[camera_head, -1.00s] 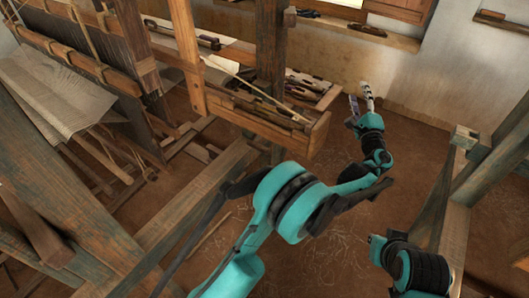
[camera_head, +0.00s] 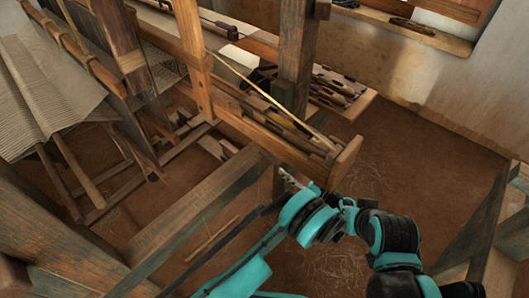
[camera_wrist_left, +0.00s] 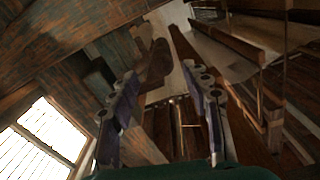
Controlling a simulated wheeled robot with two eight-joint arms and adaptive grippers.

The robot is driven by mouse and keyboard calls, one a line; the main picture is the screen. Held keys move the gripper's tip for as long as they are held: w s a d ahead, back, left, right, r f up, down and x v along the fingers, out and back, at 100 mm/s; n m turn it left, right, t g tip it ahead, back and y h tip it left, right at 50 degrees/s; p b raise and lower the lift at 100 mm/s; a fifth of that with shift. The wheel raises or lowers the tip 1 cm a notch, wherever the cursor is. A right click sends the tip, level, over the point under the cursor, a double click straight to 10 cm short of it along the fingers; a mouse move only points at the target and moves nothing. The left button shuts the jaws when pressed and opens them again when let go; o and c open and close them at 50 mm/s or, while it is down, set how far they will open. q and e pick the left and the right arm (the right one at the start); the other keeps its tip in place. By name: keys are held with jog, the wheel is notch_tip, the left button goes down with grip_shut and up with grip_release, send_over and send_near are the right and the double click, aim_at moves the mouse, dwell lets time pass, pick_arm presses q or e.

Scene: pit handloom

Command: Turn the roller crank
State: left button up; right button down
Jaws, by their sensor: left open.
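My left gripper (camera_head: 288,178) is small in the head view, with its pale fingers just below the front end of the wooden loom tray. In the left wrist view its two fingers (camera_wrist_left: 164,90) are spread apart, with nothing held between them. A brown wooden bar-like piece (camera_wrist_left: 156,64) shows beyond and between the fingers, apart from them as far as I can tell. I cannot tell whether it is the roller crank. I cannot make out the crank in the head view; the loom and my arm may hide it. My right gripper cannot be made out.
The loom tray (camera_head: 345,160) and an upright post (camera_head: 296,60) stand close to my left gripper. A thick beam (camera_head: 195,205) runs at lower left. Woven cloth (camera_head: 45,105) hangs at the left.

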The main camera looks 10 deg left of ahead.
aim_at(275, 160)
pick_arm(q)
jog(key=b+x, duration=0.2)
jog(key=x, duration=0.5)
jog(key=shift+s+a+f, duration=0.1)
jog(key=shift+a+f, duration=0.05)
jog(key=shift+w+a, duration=0.25)
grip_shut()
